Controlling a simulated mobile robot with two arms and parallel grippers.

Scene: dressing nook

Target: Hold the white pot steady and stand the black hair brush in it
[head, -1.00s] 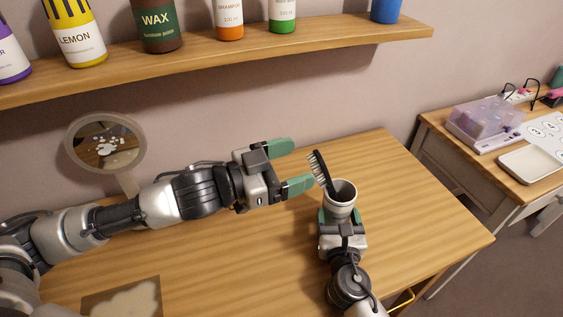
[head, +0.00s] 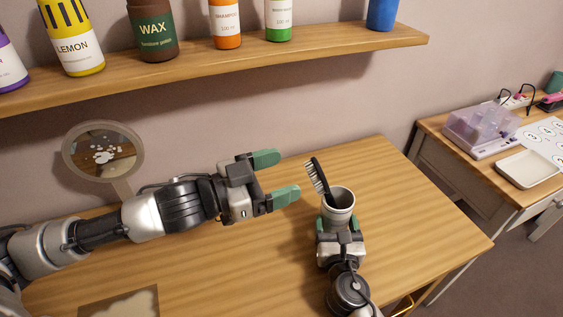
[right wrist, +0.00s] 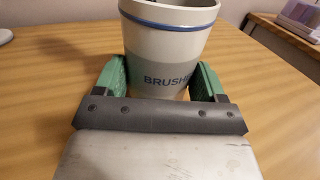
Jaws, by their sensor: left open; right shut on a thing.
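The white pot (head: 341,199) stands on the wooden table, with the black hair brush (head: 318,179) in it, bristle end up and leaning left against the rim. My right gripper (head: 340,232) is shut on the pot from the front; the right wrist view shows its green fingers (right wrist: 160,85) on both sides of the pot (right wrist: 165,45), which has a blue line and the printed letters "BRUSHE". My left gripper (head: 276,178) is open and empty, to the left of the brush and apart from it. The brush's lower end is hidden inside the pot.
A round mirror (head: 103,150) stands at the back left of the table (head: 390,190). A shelf (head: 330,50) with several bottles runs above. A side table at right holds a clear purple box (head: 480,128) and a white tray (head: 527,168). The table right of the pot is clear.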

